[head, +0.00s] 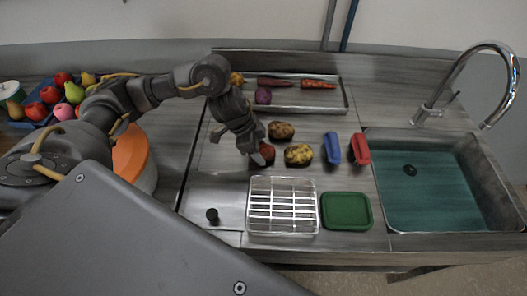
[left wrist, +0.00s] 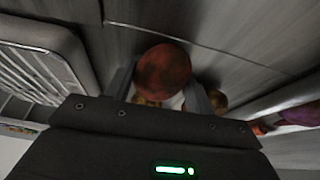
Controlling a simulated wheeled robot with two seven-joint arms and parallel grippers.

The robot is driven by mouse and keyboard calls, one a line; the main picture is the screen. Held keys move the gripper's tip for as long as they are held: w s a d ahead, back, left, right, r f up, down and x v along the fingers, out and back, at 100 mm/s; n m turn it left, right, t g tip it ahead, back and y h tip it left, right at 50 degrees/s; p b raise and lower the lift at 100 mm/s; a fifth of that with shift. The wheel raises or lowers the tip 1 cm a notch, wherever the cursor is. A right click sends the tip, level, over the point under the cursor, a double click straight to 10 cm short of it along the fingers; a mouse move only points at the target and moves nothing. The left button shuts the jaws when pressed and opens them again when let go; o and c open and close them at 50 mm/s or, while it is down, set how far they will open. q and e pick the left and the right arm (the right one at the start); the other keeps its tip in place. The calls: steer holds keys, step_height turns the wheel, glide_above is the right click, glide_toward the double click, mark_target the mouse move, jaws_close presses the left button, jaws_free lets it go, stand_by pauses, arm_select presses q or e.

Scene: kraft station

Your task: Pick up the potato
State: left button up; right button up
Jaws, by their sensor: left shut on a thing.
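My left gripper (head: 258,152) reaches down over the counter and is shut on a reddish-brown, round potato (head: 266,154). In the left wrist view the potato (left wrist: 163,70) sits between the two fingers and looks mottled. The fingers hide part of it, and I cannot tell whether it still touches the counter. A brown lumpy potato-like item (head: 281,130) lies just behind it, and a yellow mottled one (head: 298,154) lies just to its right. My right gripper is not in view.
A wire rack (head: 283,205) and a green board (head: 346,211) lie in front. A blue item (head: 332,148) and a red item (head: 360,149) stand to the right, before the sink (head: 450,185). A tray (head: 330,103) with vegetables is at the back.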

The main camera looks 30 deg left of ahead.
mark_target(263, 147)
arm_select(q)
steer(key=shift+c, duration=1)
steer(key=shift+w+r, duration=0.1)
steer(key=shift+r, duration=0.4)
step_height(263, 147, up, 3)
steer(key=shift+f, duration=0.15)
steer(key=s+r+p, duration=0.9)
steer(key=s+p, duration=0.5)
steer(key=shift+d+r, duration=0.2)
steer(key=shift+d, duration=0.1)
